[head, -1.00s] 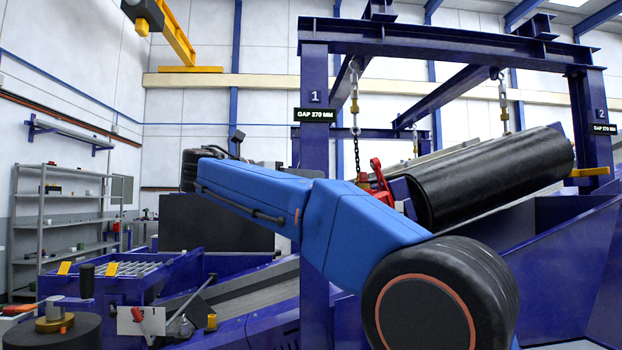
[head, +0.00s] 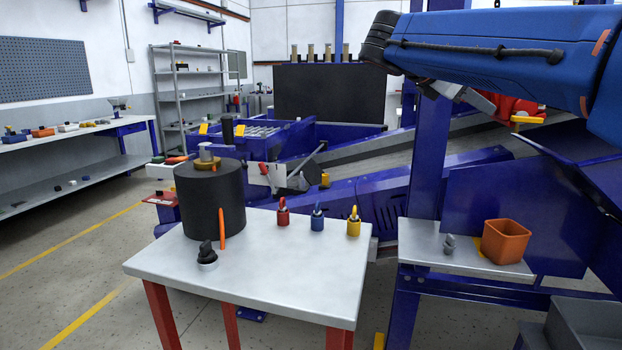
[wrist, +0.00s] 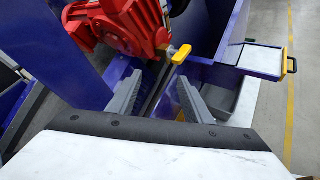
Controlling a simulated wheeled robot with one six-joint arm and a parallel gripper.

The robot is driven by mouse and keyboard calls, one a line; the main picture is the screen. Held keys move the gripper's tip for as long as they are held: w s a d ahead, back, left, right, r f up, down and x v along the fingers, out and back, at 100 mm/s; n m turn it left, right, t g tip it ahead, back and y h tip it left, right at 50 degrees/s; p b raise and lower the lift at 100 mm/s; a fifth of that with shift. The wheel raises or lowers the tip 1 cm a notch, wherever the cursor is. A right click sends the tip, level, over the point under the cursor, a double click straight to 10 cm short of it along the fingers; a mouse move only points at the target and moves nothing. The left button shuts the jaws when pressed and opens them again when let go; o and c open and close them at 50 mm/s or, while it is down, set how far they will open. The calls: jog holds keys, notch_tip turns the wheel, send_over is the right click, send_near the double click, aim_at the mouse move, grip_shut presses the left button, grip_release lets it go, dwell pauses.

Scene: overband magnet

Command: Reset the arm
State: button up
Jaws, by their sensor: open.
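My gripper (wrist: 160,92) shows in the wrist view with its two grey fingers spread apart and nothing between them. A red motor-like housing (wrist: 125,25) with a yellow lever (wrist: 181,54) lies just beyond the fingertips; I cannot tell the exact distance. In the head view my blue arm stretches across the upper right. The red housing (head: 516,106) partly shows beneath it, with a yellow part (head: 527,119).
A white-topped table (head: 290,285) carries a black drum (head: 212,205) and red, blue and yellow small items. An orange bin (head: 505,241) stands on a side shelf (head: 425,255). A blue frame post (head: 429,165) rises under my arm. Floor at left is clear.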

jog(key=s+a+f+m+y, duration=0.2)
jog(key=s+f+m+y, duration=0.2)
jog(key=s+f, duration=0.5)
jog(key=s+a+f+m+y, duration=0.2)
jog(key=s+f+m, duration=0.6)
jog(key=f, duration=1.1)
jog(key=s+a+f+m+y, duration=0.2)
jog(key=s+f+m+y, duration=0.4)
jog(key=s+f, duration=0.6)
notch_tip(320, 180, down, 2)
jog(key=shift+a+g+y, duration=0.15)
jog(key=shift+g+y, duration=0.15)
